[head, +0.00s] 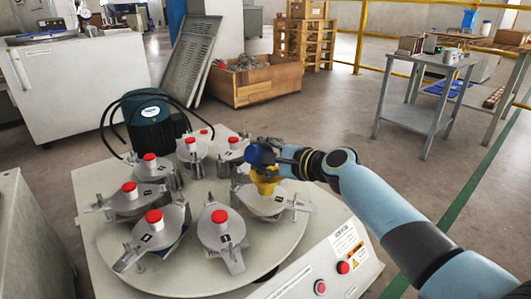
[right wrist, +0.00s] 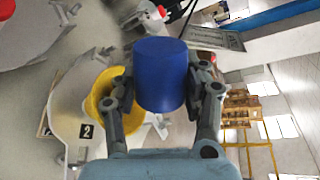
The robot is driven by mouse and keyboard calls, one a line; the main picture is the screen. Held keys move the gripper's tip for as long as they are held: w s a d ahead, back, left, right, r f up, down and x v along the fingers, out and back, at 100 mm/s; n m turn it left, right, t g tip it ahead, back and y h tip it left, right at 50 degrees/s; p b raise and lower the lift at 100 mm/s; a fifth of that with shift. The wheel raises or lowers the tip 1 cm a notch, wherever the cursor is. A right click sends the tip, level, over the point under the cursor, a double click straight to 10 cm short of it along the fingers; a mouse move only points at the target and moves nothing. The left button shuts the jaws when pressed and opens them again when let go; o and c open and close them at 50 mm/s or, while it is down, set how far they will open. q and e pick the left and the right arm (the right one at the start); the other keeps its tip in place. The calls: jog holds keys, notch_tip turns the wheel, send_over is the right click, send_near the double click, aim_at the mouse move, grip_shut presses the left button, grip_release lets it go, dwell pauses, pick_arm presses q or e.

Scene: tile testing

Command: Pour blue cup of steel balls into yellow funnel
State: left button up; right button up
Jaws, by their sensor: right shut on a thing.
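The blue cup (head: 258,155) is held by my right gripper (head: 275,152) directly over the yellow funnel (head: 265,188). In the right wrist view the blue cup (right wrist: 165,72) sits between the two fingers of my right gripper (right wrist: 166,92), which is shut on it. The cup looks tipped in the head view, but its mouth and any steel balls are hidden. The yellow funnel (right wrist: 103,105) shows in the wrist view beside the cup, partly behind a finger. It stands on a grey pot lid marked 2. My left gripper is not in view.
The round machine table (head: 185,262) carries several pots with red knobs (head: 219,216) around the funnel. A dark green motor (head: 152,122) with black hoses stands behind. A grey side table (head: 425,65) and a wooden crate (head: 255,90) stand farther back.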

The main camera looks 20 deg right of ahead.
jog(key=shift+f, duration=0.1)
jog(key=shift+d+f+m+b, duration=0.1)
jog(key=shift+m+b, duration=0.3)
jog(key=shift+b, duration=0.05)
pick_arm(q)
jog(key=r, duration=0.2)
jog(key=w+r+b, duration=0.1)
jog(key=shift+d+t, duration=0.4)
pick_arm(e)
jog(key=m, duration=0.1)
jog(key=m+y, duration=0.1)
jog(key=shift+w+d+m+y, duration=0.15)
jog(key=shift+d+m+y, duration=0.15)
jog(key=shift+d+m, duration=0.1)
